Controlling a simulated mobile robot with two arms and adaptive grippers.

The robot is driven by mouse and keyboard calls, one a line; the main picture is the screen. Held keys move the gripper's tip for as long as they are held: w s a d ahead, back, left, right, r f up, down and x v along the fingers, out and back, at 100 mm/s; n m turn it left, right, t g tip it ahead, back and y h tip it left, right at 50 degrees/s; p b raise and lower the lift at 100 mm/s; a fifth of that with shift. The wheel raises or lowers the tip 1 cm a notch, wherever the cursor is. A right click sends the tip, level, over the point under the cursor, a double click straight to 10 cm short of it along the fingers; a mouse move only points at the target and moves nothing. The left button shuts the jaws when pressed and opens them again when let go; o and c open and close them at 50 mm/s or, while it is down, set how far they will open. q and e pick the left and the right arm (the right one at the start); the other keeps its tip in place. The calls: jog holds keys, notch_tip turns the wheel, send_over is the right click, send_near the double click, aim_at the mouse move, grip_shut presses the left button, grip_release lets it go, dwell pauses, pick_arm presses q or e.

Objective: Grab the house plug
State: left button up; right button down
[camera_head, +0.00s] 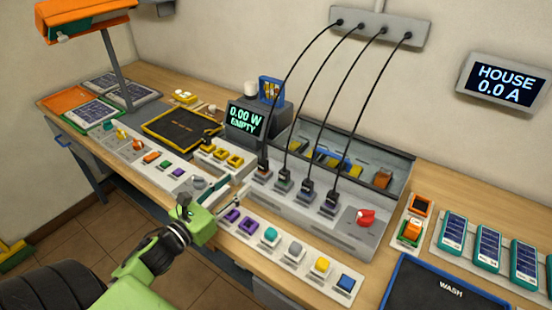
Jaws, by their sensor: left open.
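Several black-cabled plugs stand in a row on the grey panel (315,220). From left to right they are the first plug (264,172), the second plug (284,183), the third plug (307,192) and the fourth plug (331,200). Their cables arch up to a grey wall strip (378,27). I cannot tell which is the house plug; any labels are too small to read. My left gripper (203,198) is open at the table's front edge, left of and nearer than the plugs, apart from them. My right gripper is out of view.
A wall display (505,82) reads HOUSE 0.0 A. A red knob (365,217) sits right of the plugs. A strip of coloured buttons (292,247) lies in front. A meter (247,119) reading 0.00 W EMPTY stands behind left. The hanging cables cross the space above the panel.

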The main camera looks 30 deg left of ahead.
aim_at(263, 161)
pick_arm(q)
jog(key=w+p, duration=0.1)
jog(key=w, duration=0.2)
jog(key=w+p, duration=0.1)
jog(key=w, duration=0.2)
jog(key=w+d+p, duration=0.1)
jog(key=w, duration=0.2)
jog(key=shift+w+r, duration=0.25)
jog(key=shift+r, duration=0.15)
jog(key=w, duration=0.1)
jog(key=w+p, duration=0.1)
jog(key=w, duration=0.1)
jog(key=shift+w+d+f, duration=0.2)
jog(key=shift+w+f, duration=0.1)
jog(key=shift+w, duration=0.2)
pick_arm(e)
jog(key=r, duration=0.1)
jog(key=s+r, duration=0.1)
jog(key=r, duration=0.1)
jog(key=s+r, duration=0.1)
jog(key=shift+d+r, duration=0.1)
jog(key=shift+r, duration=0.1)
pick_arm(q)
grip_shut()
